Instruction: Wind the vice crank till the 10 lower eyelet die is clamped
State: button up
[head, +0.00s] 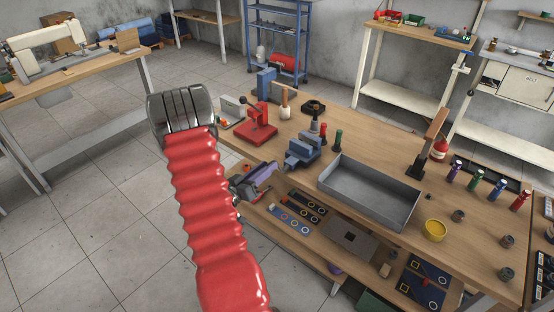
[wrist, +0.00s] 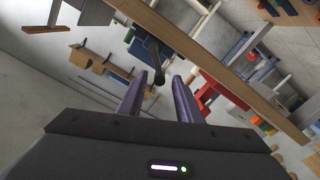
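The blue-grey vice (head: 304,150) stands at the bench's front edge. My gripper (head: 268,172) is just in front of it, at the edge of the bench. In the wrist view my gripper (wrist: 160,78) shows two purple fingers standing apart. A dark crank with a round knob (wrist: 158,77) shows between the fingertips; I cannot tell whether either finger touches it. The crank is hard to make out in the head view. I cannot pick out the 10 lower eyelet die in or near the vice jaws.
A red hand press (head: 260,124) stands left of the vice. A grey open tray (head: 343,187) lies to its right, with a yellow cup (head: 435,231) beyond. The lower shelf holds dark and blue boards (head: 290,220) and a grey plate (head: 350,238). Bottles stand behind the vice.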

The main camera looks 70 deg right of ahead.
jog(key=x, duration=0.6)
jog(key=shift+s+d, duration=0.2)
jog(key=shift+d, duration=0.05)
grip_shut()
